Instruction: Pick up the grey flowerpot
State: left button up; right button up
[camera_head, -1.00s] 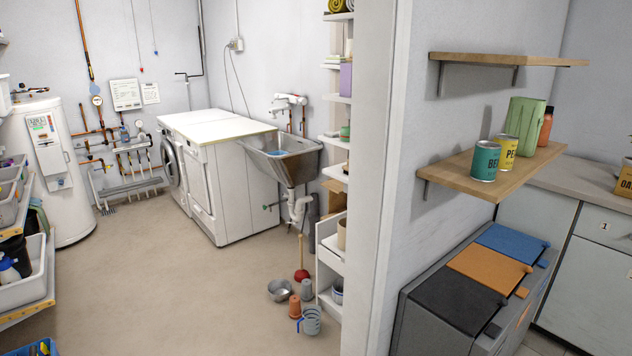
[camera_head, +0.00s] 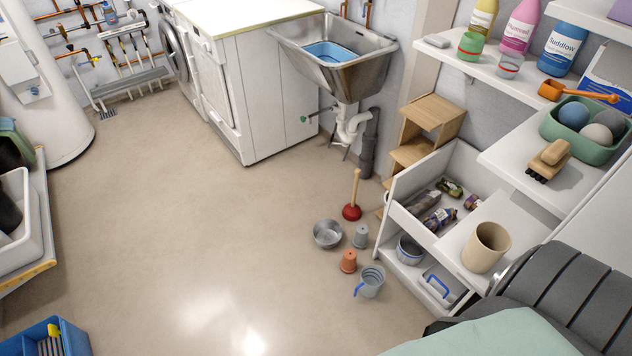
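The grey flowerpot (camera_head: 361,236) stands upside down on the floor, its narrow end up. It is to the right of a metal bowl (camera_head: 327,233) and just above and right of an orange-brown flowerpot (camera_head: 348,261). A grey watering jug with a blue handle (camera_head: 371,281) stands in front of it, and a red plunger with a wooden handle (camera_head: 352,211) stands behind it. Neither of my grippers is in view.
A white shelf unit (camera_head: 408,223) stands close to the right of the pots, with an open drawer. A metal sink (camera_head: 338,75) hangs behind. A blue crate (camera_head: 70,335) is at the lower left. The floor (camera_head: 190,220) left of the pots is clear.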

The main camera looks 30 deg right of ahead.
aim_at(361, 240)
jog(key=i+z, duration=0.2)
jog(key=i, duration=0.3)
jog(key=i+j+z, duration=0.25)
jog(key=i, duration=0.25)
